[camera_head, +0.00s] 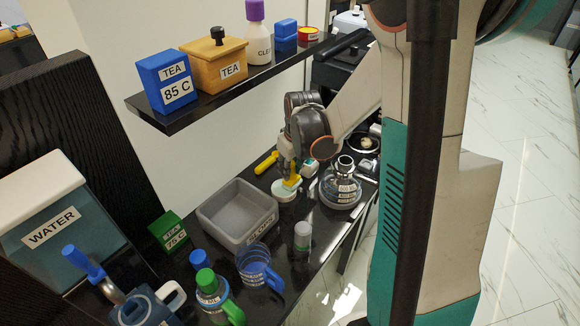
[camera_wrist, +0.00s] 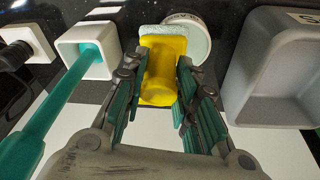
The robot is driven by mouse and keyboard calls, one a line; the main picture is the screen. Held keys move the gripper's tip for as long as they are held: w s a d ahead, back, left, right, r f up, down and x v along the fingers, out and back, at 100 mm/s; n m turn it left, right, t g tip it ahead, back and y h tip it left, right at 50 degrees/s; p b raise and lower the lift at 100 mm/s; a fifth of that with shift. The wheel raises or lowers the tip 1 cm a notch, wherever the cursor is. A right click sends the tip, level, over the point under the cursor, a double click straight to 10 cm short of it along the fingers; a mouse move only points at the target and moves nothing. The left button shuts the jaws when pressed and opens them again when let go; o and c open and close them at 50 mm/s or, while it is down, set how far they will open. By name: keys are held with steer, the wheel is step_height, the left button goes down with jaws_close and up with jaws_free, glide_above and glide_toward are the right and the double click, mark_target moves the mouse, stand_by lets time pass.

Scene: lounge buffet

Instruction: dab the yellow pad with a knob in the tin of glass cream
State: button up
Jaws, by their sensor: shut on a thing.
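The yellow pad with a knob (camera_wrist: 162,80) is between the fingers of my gripper (camera_wrist: 160,90), which is shut on it. In the head view the yellow pad (camera_head: 292,181) is small under my gripper (camera_head: 291,167). The tin of glass cream (camera_wrist: 197,26) is a round white tin with pale contents, just beyond the pad's far end. In the head view the tin (camera_head: 285,194) stands on the black counter, directly below the pad. The pad's far end has a pale layer and overlaps the tin in the picture; I cannot tell if they touch.
A grey bin (camera_head: 212,221) stands left of the tin, and a glass carafe (camera_head: 340,190) stands to its right. A small white-capped jar (camera_head: 302,238) is in front. A white square holder (camera_wrist: 66,46) with a teal handle (camera_wrist: 62,100) is close beside my gripper. A black shelf (camera_head: 205,104) hangs above.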

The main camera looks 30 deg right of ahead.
steer(key=shift+r, duration=0.1)
steer(key=shift+w+r+p+v, duration=0.1)
steer(key=shift+w+p+v, duration=0.2)
steer(key=shift+p+v, duration=0.85)
steer(key=shift+w+r+p+v, duration=0.1)
steer(key=shift+w+p+v, duration=0.2)
steer(key=shift+p+v, duration=0.8)
steer(key=shift+w+r+p+v, duration=0.1)
steer(key=shift+w+p+v, duration=0.4)
steer(key=shift+v, duration=1.1)
steer(key=shift+s+f, duration=0.15)
